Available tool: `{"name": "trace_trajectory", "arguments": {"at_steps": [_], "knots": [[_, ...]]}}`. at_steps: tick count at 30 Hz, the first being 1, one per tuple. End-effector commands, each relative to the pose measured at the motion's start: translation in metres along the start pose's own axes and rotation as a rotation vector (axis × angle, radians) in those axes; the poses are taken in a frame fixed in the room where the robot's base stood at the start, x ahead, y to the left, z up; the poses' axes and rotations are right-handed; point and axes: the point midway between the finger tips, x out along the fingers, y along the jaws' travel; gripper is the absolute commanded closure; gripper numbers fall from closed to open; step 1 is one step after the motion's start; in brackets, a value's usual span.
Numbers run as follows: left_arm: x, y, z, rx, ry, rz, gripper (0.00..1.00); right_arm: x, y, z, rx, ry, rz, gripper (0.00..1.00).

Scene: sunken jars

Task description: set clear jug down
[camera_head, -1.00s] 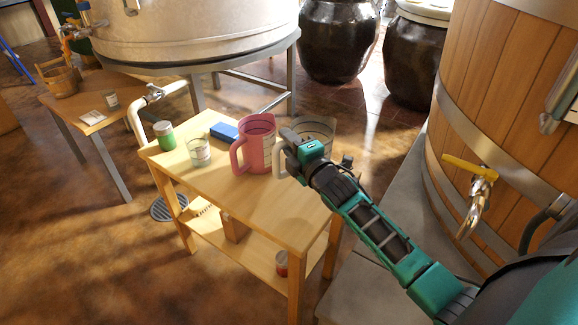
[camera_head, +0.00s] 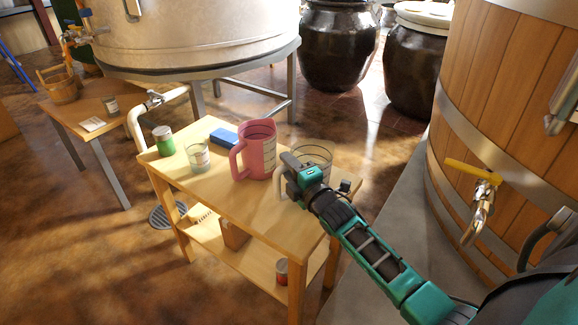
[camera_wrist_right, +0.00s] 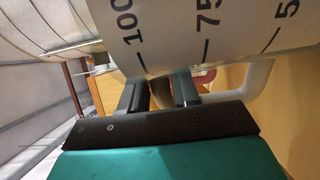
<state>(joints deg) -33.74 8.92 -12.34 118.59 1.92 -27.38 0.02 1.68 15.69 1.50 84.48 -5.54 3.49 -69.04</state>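The clear jug (camera_head: 316,154), with dark measuring marks, is at the right end of the wooden table (camera_head: 218,208), right of the pink jug (camera_head: 262,152). My right gripper (camera_head: 291,172) is shut on the clear jug's pale handle, and it hides part of the jug. In the right wrist view, the jug's marked wall (camera_wrist_right: 215,30) fills the top, and the fingers (camera_wrist_right: 160,92) are at the handle. The jug looks upright, at or just above the tabletop; its base is hidden, so I cannot tell if it touches. My left gripper is not in view.
A green jar (camera_head: 163,140), a glass jar (camera_head: 198,158) and a blue block (camera_head: 223,137) stand left of the pink jug. A wooden vat (camera_head: 510,100) with a yellow-handled tap (camera_head: 482,185) is at the right. The table's front part is clear.

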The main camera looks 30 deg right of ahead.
Motion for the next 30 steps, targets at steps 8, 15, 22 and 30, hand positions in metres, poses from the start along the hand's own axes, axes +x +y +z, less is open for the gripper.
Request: {"name": "trace_trajectory", "arguments": {"at_steps": [8,15,22,30], "knots": [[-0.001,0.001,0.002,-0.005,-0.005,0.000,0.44,0.000,0.001,0.000,0.000,0.000,0.000,0.49],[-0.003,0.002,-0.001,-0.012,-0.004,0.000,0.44,0.000,0.006,0.000,0.000,0.000,0.000,0.49],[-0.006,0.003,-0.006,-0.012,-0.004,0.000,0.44,-0.033,0.004,0.000,0.002,0.000,-0.003,0.49],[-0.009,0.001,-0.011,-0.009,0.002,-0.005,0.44,-0.087,0.004,0.000,0.001,0.000,-0.003,0.49]]}}
